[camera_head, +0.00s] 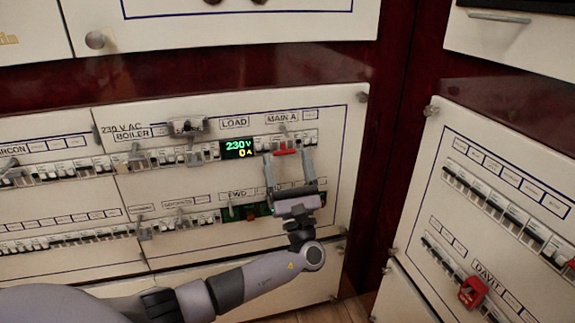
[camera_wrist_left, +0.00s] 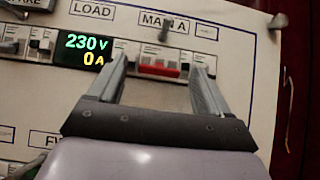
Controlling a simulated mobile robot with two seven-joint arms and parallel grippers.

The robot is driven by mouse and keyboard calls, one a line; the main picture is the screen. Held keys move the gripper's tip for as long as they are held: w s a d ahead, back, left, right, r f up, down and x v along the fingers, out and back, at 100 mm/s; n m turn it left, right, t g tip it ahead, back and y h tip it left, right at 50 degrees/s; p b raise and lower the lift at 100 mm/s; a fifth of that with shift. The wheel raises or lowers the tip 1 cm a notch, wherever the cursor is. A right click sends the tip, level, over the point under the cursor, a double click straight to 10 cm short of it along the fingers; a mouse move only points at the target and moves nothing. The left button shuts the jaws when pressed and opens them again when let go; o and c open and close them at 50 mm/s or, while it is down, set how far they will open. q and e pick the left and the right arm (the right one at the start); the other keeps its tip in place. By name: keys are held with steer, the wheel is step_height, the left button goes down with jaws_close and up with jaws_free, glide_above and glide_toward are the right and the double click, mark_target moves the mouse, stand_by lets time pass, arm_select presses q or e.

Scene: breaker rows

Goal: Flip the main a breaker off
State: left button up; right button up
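The main A breaker (camera_head: 284,150) is a red switch below the "MAIN A" label in the upper row of the 230 V AC panel (camera_head: 335,115). In the left wrist view the red breaker (camera_wrist_left: 159,70) lies between my two fingers. A display (camera_head: 238,149) left of it reads 230 V and 0 A. My left gripper (camera_head: 290,158) is open, with its fingertips one on each side of the red switch. I cannot tell whether they touch the panel. Nothing is held. My right gripper is not in view.
Other breakers (camera_head: 170,158) fill the row to the left, and a lower row runs beneath. A small knob (camera_wrist_left: 167,28) sticks out by the MAIN A label. A right-hand panel (camera_head: 500,150) has more breakers and a red DAVIT switch (camera_head: 473,292).

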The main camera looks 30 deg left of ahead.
arm_select(q)
steer(key=v, duration=0.7)
steer(key=shift+p, duration=0.3)
stand_by(0.3)
